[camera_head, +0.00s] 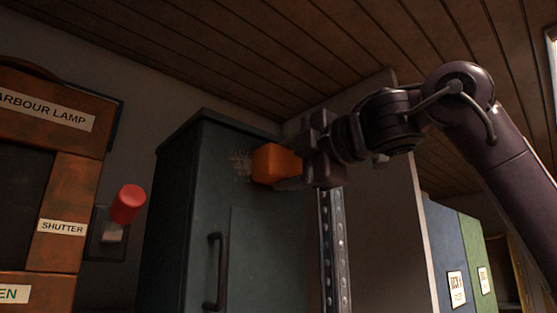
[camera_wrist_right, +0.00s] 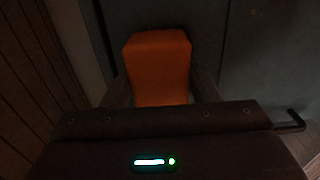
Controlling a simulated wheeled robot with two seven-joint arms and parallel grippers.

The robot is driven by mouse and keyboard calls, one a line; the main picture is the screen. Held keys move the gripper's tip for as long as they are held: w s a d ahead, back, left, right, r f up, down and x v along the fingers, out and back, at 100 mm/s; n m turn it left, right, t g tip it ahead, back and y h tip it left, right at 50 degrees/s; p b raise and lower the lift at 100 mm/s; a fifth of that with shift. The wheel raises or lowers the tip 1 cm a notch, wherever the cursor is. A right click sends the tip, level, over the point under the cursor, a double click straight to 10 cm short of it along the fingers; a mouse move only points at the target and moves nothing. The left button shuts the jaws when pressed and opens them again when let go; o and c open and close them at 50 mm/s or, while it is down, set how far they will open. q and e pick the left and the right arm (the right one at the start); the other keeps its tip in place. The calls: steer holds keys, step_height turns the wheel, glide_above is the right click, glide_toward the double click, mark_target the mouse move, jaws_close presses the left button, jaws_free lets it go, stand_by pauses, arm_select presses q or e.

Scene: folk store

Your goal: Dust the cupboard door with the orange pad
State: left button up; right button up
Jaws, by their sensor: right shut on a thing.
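The dark grey-green cupboard door (camera_head: 265,245) faces me in the head view, with a dark vertical handle (camera_head: 215,270). The orange pad (camera_head: 275,164) is held by my right gripper (camera_head: 298,172) at the upper part of the door. The pad looks close to or against the door; I cannot tell whether it touches. In the right wrist view the orange pad (camera_wrist_right: 158,65) sits between the fingers, with the door (camera_wrist_right: 265,60) beyond it. My left gripper is not in view.
A brown cabinet (camera_head: 75,165) labelled "Harbour Lamp" and "Shutter" stands at the left. A red-knobbed switch (camera_head: 127,204) is on the wall beside it. A perforated metal upright (camera_head: 336,245) runs along the cupboard's right. Blue and green panels (camera_head: 447,250) stand at the right.

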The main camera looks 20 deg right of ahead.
steer(key=shift+w+d, duration=0.25)
steer(key=shift+d, duration=0.4)
steer(key=shift+w+d, duration=0.2)
steer(key=shift+d, duration=0.4)
steer(key=shift+w+d, duration=0.25)
steer(key=shift+d, duration=0.4)
steer(key=shift+s+a+b, duration=0.1)
steer(key=shift+s+a, duration=0.25)
steer(key=shift+a, duration=0.65)
steer(key=shift+s+a+b, duration=0.1)
steer(key=shift+s+a, duration=0.25)
steer(key=shift+a, duration=0.6)
steer(key=shift+s+a+b, duration=0.1)
steer(key=shift+s+a, duration=0.25)
steer(key=shift+a, duration=0.65)
steer(key=shift+s+a, duration=0.35)
steer(key=shift+a, duration=0.65)
steer(key=shift+s+a, duration=0.4)
steer(key=shift+a, duration=0.55)
steer(key=shift+s+a, duration=0.35)
steer(key=shift+a, duration=0.65)
steer(key=shift+d, duration=0.15)
steer(key=shift+s+d, duration=0.25)
steer(key=shift+s, duration=0.2)
steer(key=shift+b+v, duration=1.05)
steer(key=shift+v, duration=1.45)
steer(key=shift+w, duration=0.1)
